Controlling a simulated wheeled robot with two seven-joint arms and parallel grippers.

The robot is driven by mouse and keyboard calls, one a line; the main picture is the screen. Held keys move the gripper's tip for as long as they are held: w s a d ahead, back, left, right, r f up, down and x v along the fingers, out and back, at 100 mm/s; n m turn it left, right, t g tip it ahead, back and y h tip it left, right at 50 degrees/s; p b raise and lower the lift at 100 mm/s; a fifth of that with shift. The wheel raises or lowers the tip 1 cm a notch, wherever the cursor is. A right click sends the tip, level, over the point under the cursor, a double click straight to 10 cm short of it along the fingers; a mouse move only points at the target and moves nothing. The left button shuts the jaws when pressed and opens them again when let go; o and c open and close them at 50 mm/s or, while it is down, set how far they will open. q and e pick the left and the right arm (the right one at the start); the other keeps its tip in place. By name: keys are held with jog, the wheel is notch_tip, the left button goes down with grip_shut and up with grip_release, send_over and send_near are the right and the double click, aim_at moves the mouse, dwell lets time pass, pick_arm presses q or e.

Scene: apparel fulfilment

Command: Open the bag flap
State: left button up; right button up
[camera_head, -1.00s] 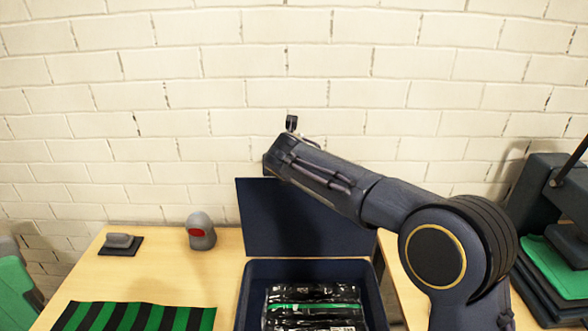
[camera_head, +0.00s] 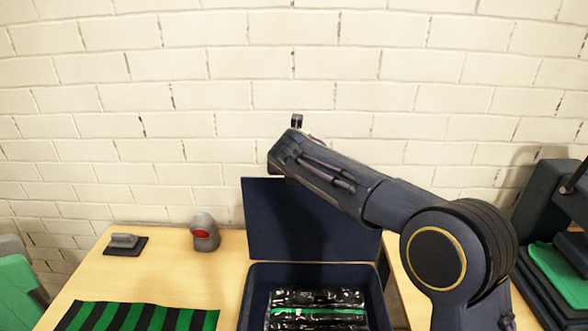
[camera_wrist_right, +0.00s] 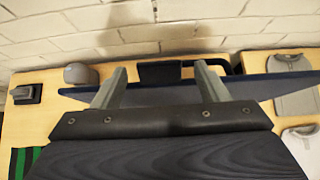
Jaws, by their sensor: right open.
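No flap that I can clearly tell as a bag's shows. A dark blue box (camera_head: 250,300) stands on the table with its panel (camera_head: 310,225) raised upright at the back. In it lies a glossy black package (camera_head: 315,299) with a green stripe; its front is cut off by the picture edge. My right arm crosses above the box, its far end in front of the panel's top. In the right wrist view my right gripper (camera_wrist_right: 162,82) is open, its two grey fingers wide apart with nothing seen held, close to the panel's edge (camera_wrist_right: 270,90). My left gripper is out of view.
On the left of the table lie a green-and-black striped cloth (camera_head: 140,316), a grey-and-red rounded device (camera_head: 205,233) and a small grey object on a dark pad (camera_head: 125,245). A dark machine with green cloth (camera_head: 555,265) stands at right. A brick wall is behind.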

jog(key=b+v, duration=0.2)
jog(key=v, duration=0.6)
jog(key=s+d+f+m+g+y+b, duration=0.1)
jog(key=s+d+f+m+g, duration=0.15)
jog(key=s+d+m, duration=0.75)
jog(key=s+d+f+m+g, duration=0.1)
jog(key=s+d+f+m, duration=0.3)
jog(key=s+d+m, duration=0.55)
jog(key=s+d+f+m+y, duration=0.1)
jog(key=s+f+m, duration=0.5)
jog(key=s+m, duration=0.3)
jog(key=s+d+f+m+y+b, duration=0.1)
jog(key=s+f+m, duration=0.5)
jog(key=s+m, duration=0.3)
jog(key=shift+s+d+f+g+y, duration=0.2)
jog(key=shift+d+f+g+y, duration=0.05)
jog(key=shift+g+y, duration=0.2)
